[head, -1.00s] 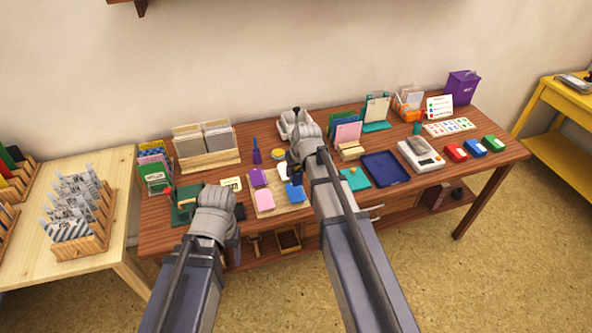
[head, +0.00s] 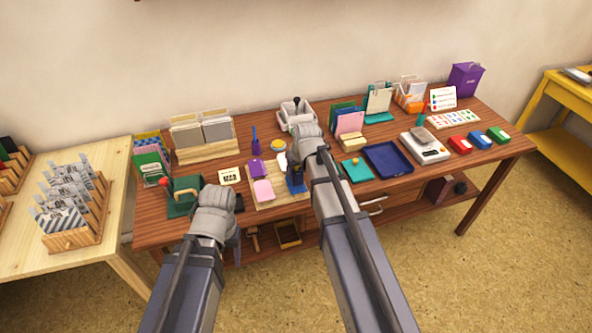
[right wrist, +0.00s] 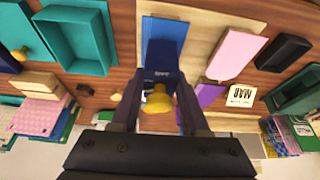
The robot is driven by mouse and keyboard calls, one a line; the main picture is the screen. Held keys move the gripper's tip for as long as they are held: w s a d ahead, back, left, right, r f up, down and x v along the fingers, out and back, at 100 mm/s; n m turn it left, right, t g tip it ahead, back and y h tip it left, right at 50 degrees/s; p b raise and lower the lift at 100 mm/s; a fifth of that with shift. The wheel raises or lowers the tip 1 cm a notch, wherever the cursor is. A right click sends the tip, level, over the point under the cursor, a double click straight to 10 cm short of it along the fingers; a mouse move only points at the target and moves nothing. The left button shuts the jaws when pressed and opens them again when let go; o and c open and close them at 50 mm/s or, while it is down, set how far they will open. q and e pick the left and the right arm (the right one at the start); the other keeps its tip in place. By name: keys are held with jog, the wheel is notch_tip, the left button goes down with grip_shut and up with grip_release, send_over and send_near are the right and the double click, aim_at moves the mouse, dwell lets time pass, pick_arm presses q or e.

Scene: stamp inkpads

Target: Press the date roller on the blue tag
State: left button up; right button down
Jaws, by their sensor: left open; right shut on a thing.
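In the head view my right gripper (head: 295,166) is low over the right part of the tag board (head: 283,199). My left gripper (head: 238,212) is open and empty at the table's front edge, its fingers mostly hidden by its wrist.
A pink tag (head: 263,190) and a purple tag (head: 257,170) lie left of my right gripper. A dark blue tray (head: 388,160) and a teal box (head: 356,170) are to its right. Red (head: 460,145), blue (head: 479,139) and green (head: 498,135) inkpads lie further right.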

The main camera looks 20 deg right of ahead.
jog(key=shift+f+b, duration=0.55)
jog(key=shift+b, duration=0.05)
dwell(1.6)
notch_tip(320, 180, up, 7)
jog(key=p, duration=0.7)
dwell(0.4)
dwell(0.5)
